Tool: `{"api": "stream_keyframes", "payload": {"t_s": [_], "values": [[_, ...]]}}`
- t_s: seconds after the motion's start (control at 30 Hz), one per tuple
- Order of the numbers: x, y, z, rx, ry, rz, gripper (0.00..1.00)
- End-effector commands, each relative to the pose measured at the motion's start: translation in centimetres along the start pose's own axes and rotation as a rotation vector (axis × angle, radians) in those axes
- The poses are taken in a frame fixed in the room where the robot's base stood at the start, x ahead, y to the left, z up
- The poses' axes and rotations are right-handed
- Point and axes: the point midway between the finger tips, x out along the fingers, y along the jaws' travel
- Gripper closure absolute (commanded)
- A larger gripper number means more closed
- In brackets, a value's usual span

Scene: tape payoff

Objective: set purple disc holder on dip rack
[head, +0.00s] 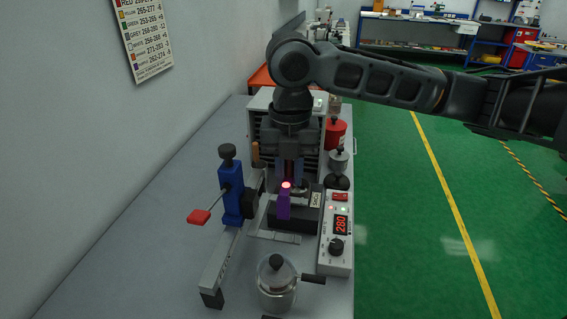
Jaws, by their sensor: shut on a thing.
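My gripper (290,173) points down over the bench, its fingers close together at the top of a small upright purple piece, the purple disc holder (284,206). A red glowing spot shows at the top of the purple piece. The holder is in front of or over a dark block (308,221) with a small label; I cannot tell whether they touch. No part is clearly marked as the dip rack, so I cannot tell which one it is. The fingertips and the holder's upper end are partly hidden.
A blue clamp (231,194) with a red-ended lever stands on a grey rail to the left. A control box (337,246) reading 280 is at right. A lidded metal pot (277,284) is in front. A white slatted cabinet (262,125) and red container (336,133) stand behind.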

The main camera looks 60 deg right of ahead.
Motion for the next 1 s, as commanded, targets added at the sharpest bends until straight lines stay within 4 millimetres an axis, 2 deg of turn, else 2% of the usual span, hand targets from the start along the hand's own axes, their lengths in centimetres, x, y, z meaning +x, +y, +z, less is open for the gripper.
{"api": "stream_keyframes", "payload": {"t_s": [0.2,0.43,0.63,1.0], "values": [[2.3,0.0,0.0,0.002,0.003,0.0,1.0],[4.1,0.0,0.0,0.0,0.0,-0.001,1.0],[4.8,0.0,0.0,0.001,0.0,-0.001,1.0],[4.8,0.0,0.0,0.0,0.0,-0.001,1.0]]}}
